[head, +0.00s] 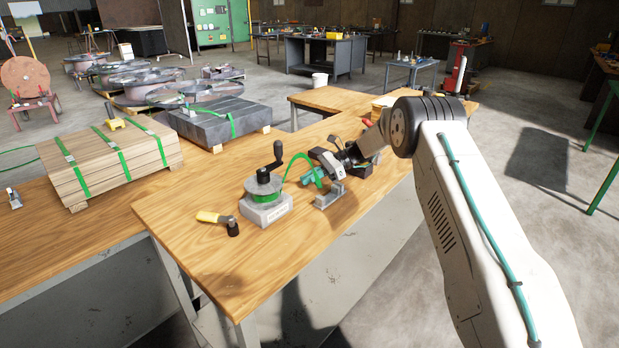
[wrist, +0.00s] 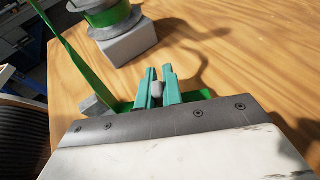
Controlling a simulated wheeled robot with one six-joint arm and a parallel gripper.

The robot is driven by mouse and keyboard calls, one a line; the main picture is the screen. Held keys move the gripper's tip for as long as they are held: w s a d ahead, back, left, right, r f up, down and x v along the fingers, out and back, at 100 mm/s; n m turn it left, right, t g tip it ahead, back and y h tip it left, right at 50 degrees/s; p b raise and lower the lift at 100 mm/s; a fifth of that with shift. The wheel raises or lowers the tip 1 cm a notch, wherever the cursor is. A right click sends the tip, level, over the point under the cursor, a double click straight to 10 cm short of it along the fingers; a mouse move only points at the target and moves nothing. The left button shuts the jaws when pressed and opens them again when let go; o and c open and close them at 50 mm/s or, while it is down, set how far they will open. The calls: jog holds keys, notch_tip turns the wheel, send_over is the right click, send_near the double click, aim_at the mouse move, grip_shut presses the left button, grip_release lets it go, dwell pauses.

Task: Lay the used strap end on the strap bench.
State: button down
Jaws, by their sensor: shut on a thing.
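My gripper (head: 312,177), with teal fingers, is low over the front wooden bench (head: 215,270). In the wrist view, the fingers (wrist: 158,85) are shut on a small grey piece at the green strap's end (wrist: 157,91). The green strap (head: 293,158) arcs from the grey reel stand with a black crank (head: 265,208) to my gripper. In the wrist view, green strap (wrist: 62,48) comes down at the left and shows on both sides of the jaws. A grey metal fixture (head: 328,196) stands just beneath my gripper; whether they touch is unclear.
A yellow-handled tool (head: 215,218) lies left of the reel stand. Strapped planks (head: 105,160) and a strapped grey block (head: 212,122) stand behind. The bench's front left is clear. Steel reels (head: 150,85) stand farther back on the floor.

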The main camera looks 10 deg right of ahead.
jog(key=shift+f, duration=0.4)
jog(key=c, duration=1.5)
grip_release()
jog(key=shift+r, duration=0.1)
jog(key=shift+r, duration=3.05)
